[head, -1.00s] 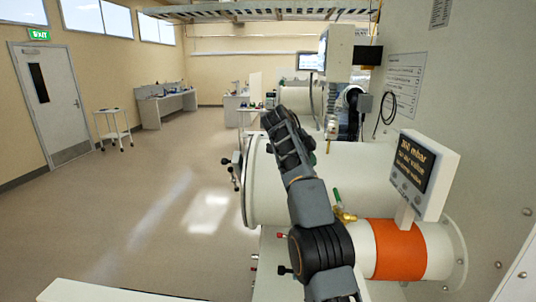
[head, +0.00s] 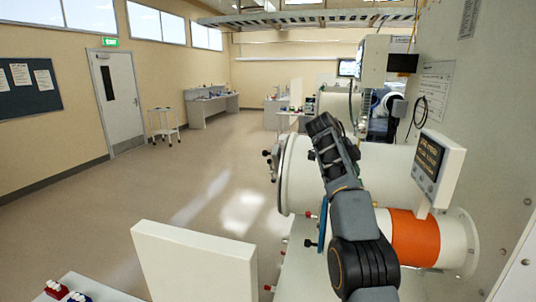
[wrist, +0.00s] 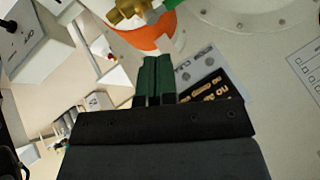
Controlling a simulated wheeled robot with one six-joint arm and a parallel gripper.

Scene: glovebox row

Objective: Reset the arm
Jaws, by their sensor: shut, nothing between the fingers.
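My arm rises from the bottom right of the head view, in front of the white cylindrical chamber (head: 385,168). Its upper end is dark and stands near the chamber's left end; the fingertips cannot be made out there. In the wrist view my gripper (wrist: 158,62) has its two dark green fingers together, with nothing between them. Beyond the fingers in that view are an orange band (wrist: 146,38), a brass valve fitting (wrist: 127,12) and a display panel (wrist: 212,88). I cannot tell how near the fingers are to them.
In the head view the orange band (head: 414,238) and the tilted display (head: 439,168) are right of my arm. A white panel (head: 194,262) stands at the lower left. Red and blue items (head: 65,291) lie at the bottom left corner. The floor (head: 150,195) is open towards the door (head: 118,98).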

